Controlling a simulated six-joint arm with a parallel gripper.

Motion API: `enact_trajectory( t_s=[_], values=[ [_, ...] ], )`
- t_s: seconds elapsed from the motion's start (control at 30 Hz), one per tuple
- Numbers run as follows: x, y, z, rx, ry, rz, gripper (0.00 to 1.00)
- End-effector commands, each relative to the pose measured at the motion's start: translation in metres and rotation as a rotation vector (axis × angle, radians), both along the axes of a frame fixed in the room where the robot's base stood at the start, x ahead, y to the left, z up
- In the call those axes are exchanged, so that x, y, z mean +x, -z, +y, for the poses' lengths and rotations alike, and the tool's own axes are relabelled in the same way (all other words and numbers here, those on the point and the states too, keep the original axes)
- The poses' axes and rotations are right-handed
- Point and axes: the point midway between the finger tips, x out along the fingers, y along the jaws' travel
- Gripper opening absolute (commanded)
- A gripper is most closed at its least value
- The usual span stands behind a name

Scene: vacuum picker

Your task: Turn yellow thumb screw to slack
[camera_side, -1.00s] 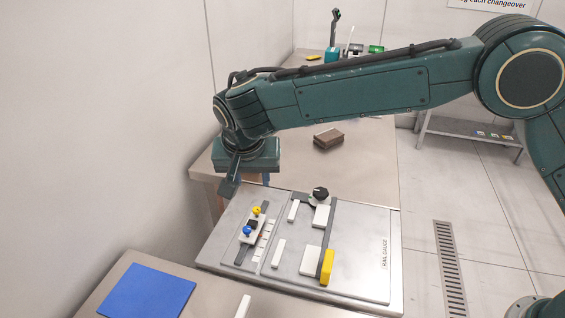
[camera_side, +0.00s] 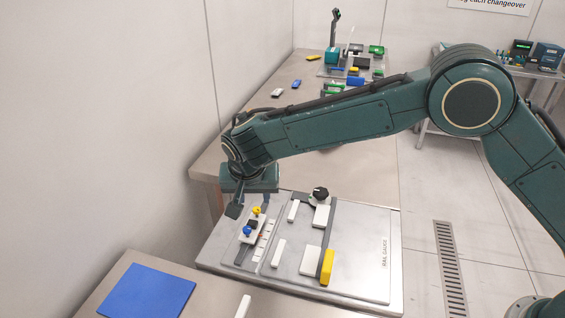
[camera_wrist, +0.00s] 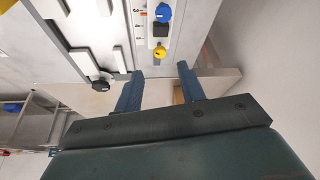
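The yellow thumb screw (camera_side: 256,210) sits at the far end of a small white slider block (camera_side: 251,235) on a dark rail at the left of the metal gauge board. It also shows in the wrist view (camera_wrist: 160,53), just beyond the gap between my fingertips. A blue knob (camera_side: 247,230) sits on the same block, nearer the side camera. My gripper (camera_wrist: 160,71) is open and empty, its two fingers apart. In the side view it hangs just above and behind the yellow screw; contact with the screw does not show.
The gauge board (camera_side: 360,240) also carries white bars, a black knob (camera_side: 320,194) and a yellow block (camera_side: 327,267). A blue mat (camera_side: 147,291) lies at the front left. Small parts stand on the far bench. The wall is close on the left.

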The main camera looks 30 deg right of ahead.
Motion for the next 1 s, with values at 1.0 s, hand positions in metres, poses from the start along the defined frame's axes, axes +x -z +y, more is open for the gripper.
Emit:
enact_trajectory(
  t_s=[1.0],
  values=[
    [0.021, 0.056, -0.012, 0.001, 0.001, -0.001, 0.12]
  ],
)
